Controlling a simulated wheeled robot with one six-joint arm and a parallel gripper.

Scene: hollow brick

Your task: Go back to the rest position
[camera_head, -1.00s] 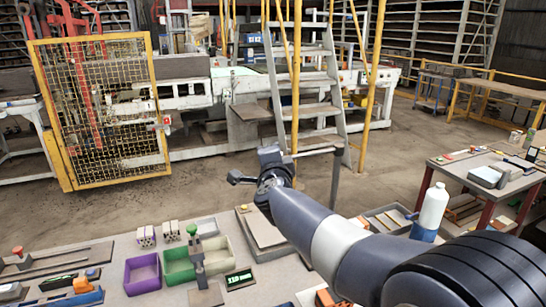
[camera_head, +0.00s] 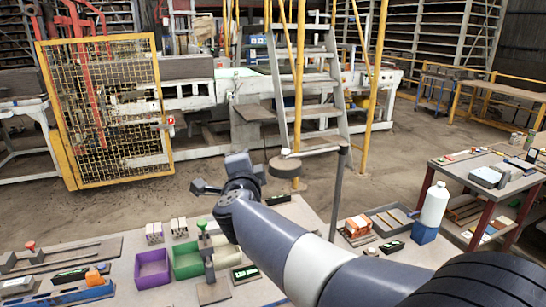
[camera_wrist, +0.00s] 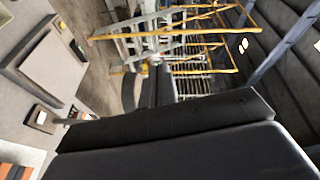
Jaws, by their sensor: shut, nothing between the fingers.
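My gripper (camera_head: 205,187) is at the end of my dark grey and white arm in the head view. It is held up above the back of the workbench (camera_head: 110,250), left of the picture's middle. Its fingers look close together and nothing shows between them. In the wrist view my gripper (camera_wrist: 141,90) points toward the yellow-railed structure, with the large dark wrist housing filling the lower part. My arm hides part of the bench.
A purple bin (camera_head: 152,270) and a green bin (camera_head: 186,262) stand below my gripper. A thin post (camera_head: 337,195) carries a dark disc (camera_head: 285,168) right of it. A white bottle (camera_head: 434,204) stands on a blue block. A yellow mesh gate (camera_head: 105,110) is beyond open floor.

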